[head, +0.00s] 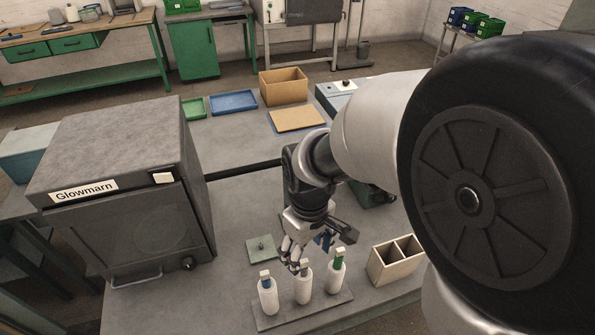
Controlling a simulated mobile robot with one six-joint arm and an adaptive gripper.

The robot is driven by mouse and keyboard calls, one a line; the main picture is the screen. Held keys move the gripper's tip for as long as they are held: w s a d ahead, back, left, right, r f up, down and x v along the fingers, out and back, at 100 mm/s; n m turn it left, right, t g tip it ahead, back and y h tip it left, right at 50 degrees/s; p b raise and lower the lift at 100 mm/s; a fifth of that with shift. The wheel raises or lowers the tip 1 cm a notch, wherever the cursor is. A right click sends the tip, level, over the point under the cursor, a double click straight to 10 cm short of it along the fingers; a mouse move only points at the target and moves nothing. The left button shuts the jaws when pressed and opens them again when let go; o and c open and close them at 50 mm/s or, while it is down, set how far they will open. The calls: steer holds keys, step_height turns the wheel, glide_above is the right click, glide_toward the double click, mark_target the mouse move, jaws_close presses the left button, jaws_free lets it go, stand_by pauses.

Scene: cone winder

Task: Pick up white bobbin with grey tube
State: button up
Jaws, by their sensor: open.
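Three white bobbins stand upright in a row on a dark grey board near the table's front edge. The left bobbin (268,298) has a bluish tube top, and the right bobbin (336,280) has a green one. The middle bobbin (303,290) has a greyish tube top under a pale cap, though its colour is hard to tell at this size. My gripper (297,262) is open and points down just above and behind the middle bobbin. Its fingers partly overlap that bobbin's top in the picture; whether they touch it is unclear.
A grey-black Glowmarn machine (120,190) stands on the left. A divided wooden box (396,262) is right of the bobbins. A small green-grey plate (260,249) lies behind them. A cardboard box (284,86) and a blue tray (233,102) stand further back. My arm hides the right side.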

mark_target(307, 262)
step_height(307, 262, down, 4)
steer(key=shift+f+b, duration=0.25)
steer(key=shift+b, duration=0.3)
steer(key=f, duration=0.2)
steer(key=f+b, duration=0.2)
steer(key=f, duration=0.1)
steer(key=shift+w+a+f, duration=0.25)
steer(key=shift+a+f, duration=0.05)
steer(key=shift+a, duration=0.05)
steer(key=shift+c, duration=0.4)
steer(key=c, duration=1)
steer(key=shift+r, duration=0.15)
steer(key=shift+c, duration=0.3)
